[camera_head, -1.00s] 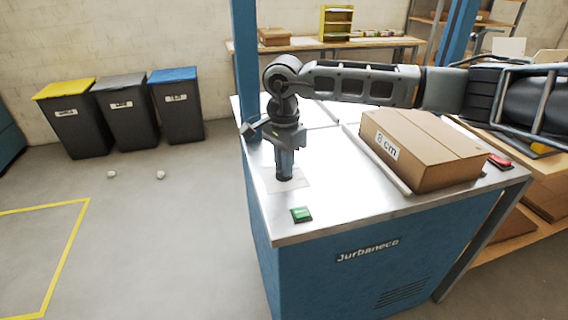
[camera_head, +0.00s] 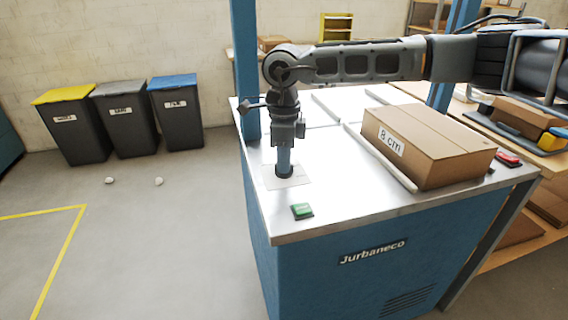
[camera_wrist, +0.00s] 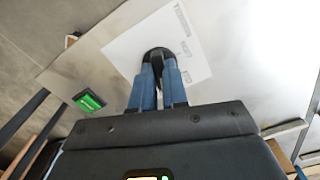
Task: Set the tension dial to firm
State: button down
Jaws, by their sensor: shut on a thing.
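The tension dial (camera_wrist: 158,53) is a small dark round knob on a pale label plate (camera_wrist: 122,47) on the machine top. My gripper (camera_head: 284,170) points straight down over it at the left of the top in the head view. In the wrist view my gripper's blue fingers (camera_wrist: 160,68) are shut on the dial, one on each side. The fingers hide much of the knob. Which mark the dial points at cannot be told.
A green button (camera_head: 302,211) sits near the front edge of the machine top. A cardboard box (camera_head: 428,146) marked "8 cm" lies to the right, with a red switch (camera_head: 508,158) beyond it. A blue post (camera_head: 245,70) stands close behind my gripper on the left.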

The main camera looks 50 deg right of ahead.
jog(key=shift+m+b, duration=0.35)
jog(key=shift+m, duration=0.65)
jog(key=c, duration=1.1)
grip_release()
jog(key=shift+c, duration=0.2)
jog(key=shift+r, duration=3.95)
